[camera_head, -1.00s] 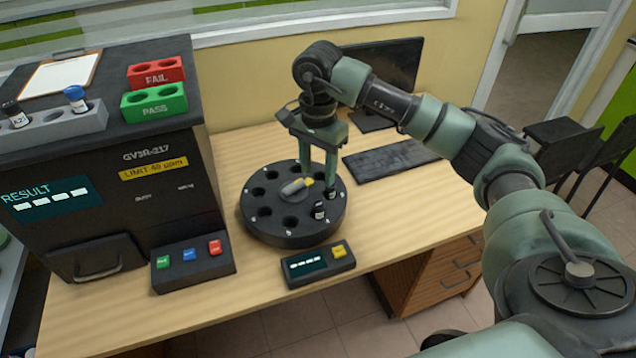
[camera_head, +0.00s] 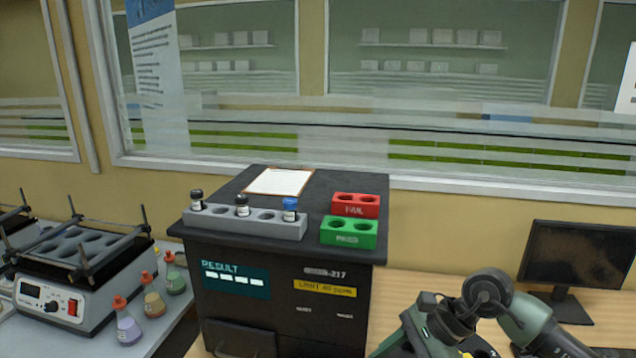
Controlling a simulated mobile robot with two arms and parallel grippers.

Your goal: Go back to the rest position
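My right gripper (camera_head: 418,336) shows at the bottom edge of the head view, to the right of the black analyzer (camera_head: 290,310). Its wrist and forearm run off to the lower right. Its fingertips are not clearly visible, so I cannot tell whether it is open or shut or holds anything. My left gripper is not in view.
A grey rack (camera_head: 262,230) with several vials, a red FAIL block (camera_head: 345,211) and a green block (camera_head: 350,239) stand on the analyzer. A monitor (camera_head: 577,256) stands at right. A shaker (camera_head: 60,309) and several flasks stand at left.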

